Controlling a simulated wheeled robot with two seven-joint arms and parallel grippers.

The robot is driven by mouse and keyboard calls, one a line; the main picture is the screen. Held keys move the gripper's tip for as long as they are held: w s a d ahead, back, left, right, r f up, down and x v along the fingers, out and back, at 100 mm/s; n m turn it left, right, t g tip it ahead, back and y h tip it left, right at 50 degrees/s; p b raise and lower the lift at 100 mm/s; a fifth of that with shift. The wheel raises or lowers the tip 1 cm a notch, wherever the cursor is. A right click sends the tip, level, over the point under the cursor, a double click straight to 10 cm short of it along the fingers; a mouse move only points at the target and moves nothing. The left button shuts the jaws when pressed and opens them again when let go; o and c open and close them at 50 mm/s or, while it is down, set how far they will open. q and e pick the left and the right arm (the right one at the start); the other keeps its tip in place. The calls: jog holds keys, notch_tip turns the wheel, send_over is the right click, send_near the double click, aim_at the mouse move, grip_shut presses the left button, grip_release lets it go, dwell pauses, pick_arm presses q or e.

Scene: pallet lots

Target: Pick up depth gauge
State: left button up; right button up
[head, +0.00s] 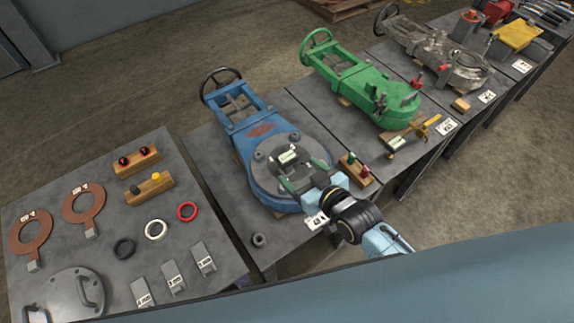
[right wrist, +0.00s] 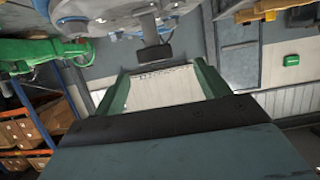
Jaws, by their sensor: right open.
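I cannot tell for sure which item is the depth gauge. A small instrument with a pale green-white face (head: 288,157) sits on top of the round flange of the blue valve (head: 262,130). A yellow T-shaped tool (head: 425,127) lies beside the green valve. My right gripper (head: 306,175) is open over the near side of the blue valve's flange, just short of the instrument. In the right wrist view, its green fingers (right wrist: 155,82) are apart with nothing held between them. A dark block on a short stem (right wrist: 153,53) shows just beyond them. My left gripper is not in view.
The green valve (head: 370,88) and a grey metal valve (head: 440,54) stand farther along the tables. A wooden block with plugs (head: 356,170) is right of my gripper. The left table (head: 100,250) holds rings, gaskets and labelled blocks.

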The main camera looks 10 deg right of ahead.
aim_at(283, 155)
jog(key=x, duration=0.4)
jog(key=shift+b, duration=0.35)
jog(key=x, duration=0.1)
jog(key=b+x, duration=0.1)
jog(key=x, duration=0.2)
jog(key=shift+w+d+f, duration=0.15)
jog(key=shift+w+f, duration=0.05)
jog(key=shift+w, duration=0.25)
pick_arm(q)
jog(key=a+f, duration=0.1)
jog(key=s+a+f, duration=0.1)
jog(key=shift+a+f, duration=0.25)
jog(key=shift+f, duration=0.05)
pick_arm(e)
jog(key=shift+w+a+f, duration=0.1)
jog(key=shift+w+a, duration=0.1)
jog(key=shift+w, duration=0.2)
